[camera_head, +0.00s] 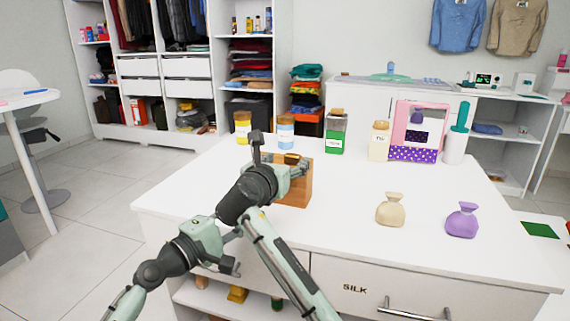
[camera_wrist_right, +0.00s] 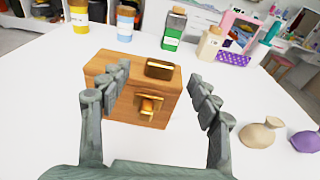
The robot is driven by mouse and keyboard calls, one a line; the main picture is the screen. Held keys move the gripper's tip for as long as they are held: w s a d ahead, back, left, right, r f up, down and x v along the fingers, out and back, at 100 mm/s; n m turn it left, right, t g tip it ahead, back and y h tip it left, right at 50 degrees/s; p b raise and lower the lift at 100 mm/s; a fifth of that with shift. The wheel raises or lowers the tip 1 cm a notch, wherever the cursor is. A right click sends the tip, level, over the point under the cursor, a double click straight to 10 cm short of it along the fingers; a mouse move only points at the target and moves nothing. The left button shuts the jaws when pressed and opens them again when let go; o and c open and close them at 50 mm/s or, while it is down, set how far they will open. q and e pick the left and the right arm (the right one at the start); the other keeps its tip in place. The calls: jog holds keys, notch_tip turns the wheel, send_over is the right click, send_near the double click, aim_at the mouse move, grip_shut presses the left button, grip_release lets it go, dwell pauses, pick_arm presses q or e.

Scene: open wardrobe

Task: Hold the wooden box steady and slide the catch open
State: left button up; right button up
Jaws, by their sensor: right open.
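The wooden box (camera_head: 296,190) stands on the white counter, partly hidden in the head view by my right arm and gripper (camera_head: 292,165). In the right wrist view the box (camera_wrist_right: 129,109) shows its front, with a golden catch (camera_wrist_right: 150,104) and a dark plate with a gold rim (camera_wrist_right: 160,69) on top. My right gripper (camera_wrist_right: 160,80) is open, its fingers on either side of the box's picture; whether they touch the wood cannot be told.
Jars (camera_head: 243,127) and a green-filled jar (camera_head: 335,132) stand behind the box. A pink-framed case (camera_head: 418,115) is farther right. A beige pouch (camera_head: 391,209) and a purple pouch (camera_head: 462,220) lie right of the box. Counter between them is clear.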

aim_at(292, 157)
jog(key=x, duration=0.6)
jog(key=shift+w+d, duration=0.1)
grip_shut()
dwell(0.3)
